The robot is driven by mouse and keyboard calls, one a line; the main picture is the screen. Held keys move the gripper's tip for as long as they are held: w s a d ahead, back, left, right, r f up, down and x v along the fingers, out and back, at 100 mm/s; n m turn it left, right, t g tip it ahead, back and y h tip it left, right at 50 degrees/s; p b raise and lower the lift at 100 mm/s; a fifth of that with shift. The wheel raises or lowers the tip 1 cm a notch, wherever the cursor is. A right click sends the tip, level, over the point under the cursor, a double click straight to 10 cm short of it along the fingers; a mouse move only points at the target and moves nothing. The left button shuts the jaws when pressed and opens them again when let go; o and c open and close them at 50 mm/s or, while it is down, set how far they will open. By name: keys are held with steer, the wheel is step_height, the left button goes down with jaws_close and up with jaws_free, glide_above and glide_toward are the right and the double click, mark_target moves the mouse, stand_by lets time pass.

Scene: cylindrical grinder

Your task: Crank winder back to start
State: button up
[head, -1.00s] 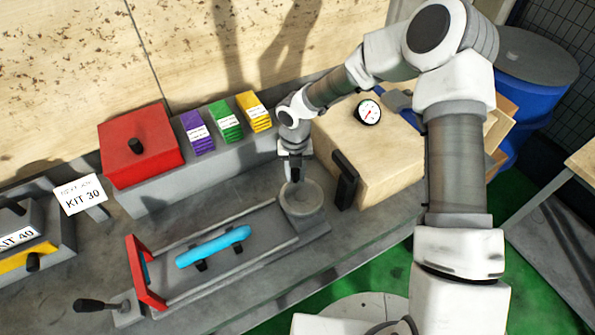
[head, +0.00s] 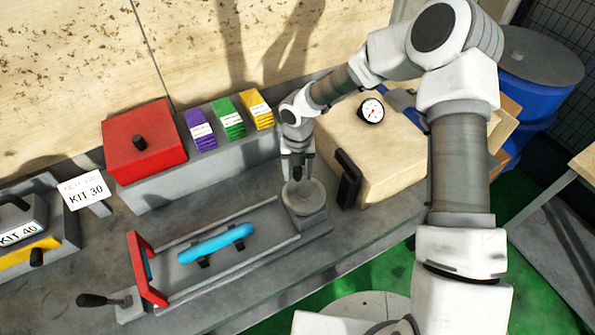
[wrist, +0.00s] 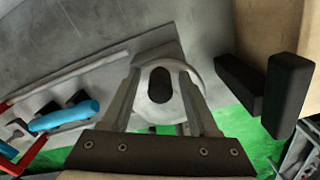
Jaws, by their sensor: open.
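A grey round disc (head: 306,203) sits at the right end of the long grey fixture (head: 270,245). I take it for the winder, though no label shows. My gripper (head: 297,174) points down at the disc, over its back part. In the wrist view the fingers of my gripper (wrist: 160,88) are open, one on each side of a dark upright knob (wrist: 159,86) over the disc. A gap shows on both sides of the knob. How deep the fingertips reach around it I cannot tell.
A blue cylinder (head: 215,243) rests in the fixture, with a red end plate (head: 147,268) and a black-handled lever (head: 93,300) at its left. A beige box (head: 375,165) with a black handle (head: 348,180) stands close right. A red box (head: 145,160) is behind left.

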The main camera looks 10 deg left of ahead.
step_height(320, 180, up, 17)
steer(key=shift+r, duration=0.2)
steer(key=shift+d, duration=0.1)
stand_by(0.6)
